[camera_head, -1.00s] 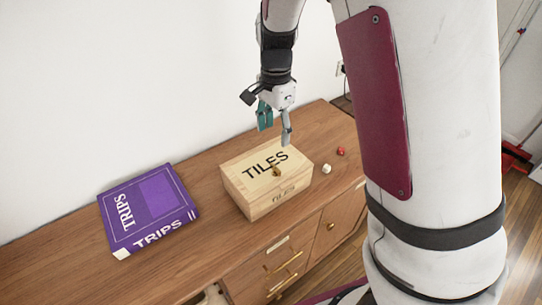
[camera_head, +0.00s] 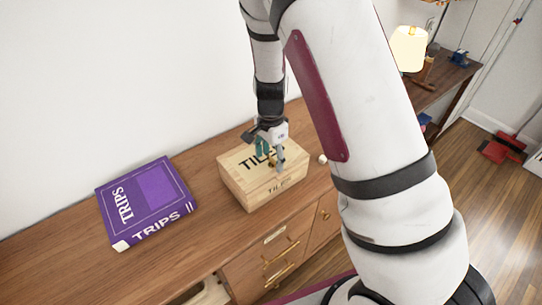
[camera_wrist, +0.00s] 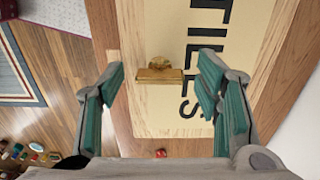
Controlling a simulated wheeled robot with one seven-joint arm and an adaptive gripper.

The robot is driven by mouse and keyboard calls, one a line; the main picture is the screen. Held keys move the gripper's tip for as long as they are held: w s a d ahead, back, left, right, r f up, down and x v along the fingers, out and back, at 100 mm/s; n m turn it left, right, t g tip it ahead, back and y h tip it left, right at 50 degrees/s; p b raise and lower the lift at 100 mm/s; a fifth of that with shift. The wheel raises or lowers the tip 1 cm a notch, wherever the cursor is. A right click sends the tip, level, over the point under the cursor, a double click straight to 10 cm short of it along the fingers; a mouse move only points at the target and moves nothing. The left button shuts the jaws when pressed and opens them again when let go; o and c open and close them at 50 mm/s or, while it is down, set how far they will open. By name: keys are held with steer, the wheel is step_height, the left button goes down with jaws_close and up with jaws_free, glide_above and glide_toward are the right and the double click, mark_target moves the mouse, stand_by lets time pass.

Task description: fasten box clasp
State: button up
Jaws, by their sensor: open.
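The wooden box (camera_head: 236,180) marked TILES sits on the wooden sideboard with its lid down. In the wrist view, its pale lid (camera_wrist: 235,45) fills the middle. The brass clasp (camera_wrist: 158,72) lies between my gripper's fingers in the picture, untouched, with a knob and a flat plate. Whether it is latched cannot be told. My gripper (camera_head: 270,160) is over the front part of the lid, pointing down, and partly hides the lettering and the clasp in the head view. In the wrist view my gripper (camera_wrist: 165,100) is open and empty, a teal pad on each side.
A purple TRIPS book (camera_head: 146,200) lies on the sideboard (camera_head: 200,250) to the left of the box. A white die (camera_head: 323,159) lies right of the box. My arm hides the sideboard farther right. A lit lamp (camera_head: 408,48) stands behind.

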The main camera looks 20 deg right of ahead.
steer(key=c, duration=1.2)
steer(key=shift+o, duration=0.2)
steer(key=shift+n, duration=0.4)
steer(key=n, duration=0.3)
steer(key=shift+s+d+n, duration=0.1)
steer(key=shift+n, duration=0.2)
steer(key=n, duration=0.4)
steer(key=shift+n, duration=0.3)
steer(key=n, duration=0.4)
steer(key=shift+d+n, duration=0.1)
steer(key=shift+n, duration=2.4)
steer(key=shift+d, duration=0.1)
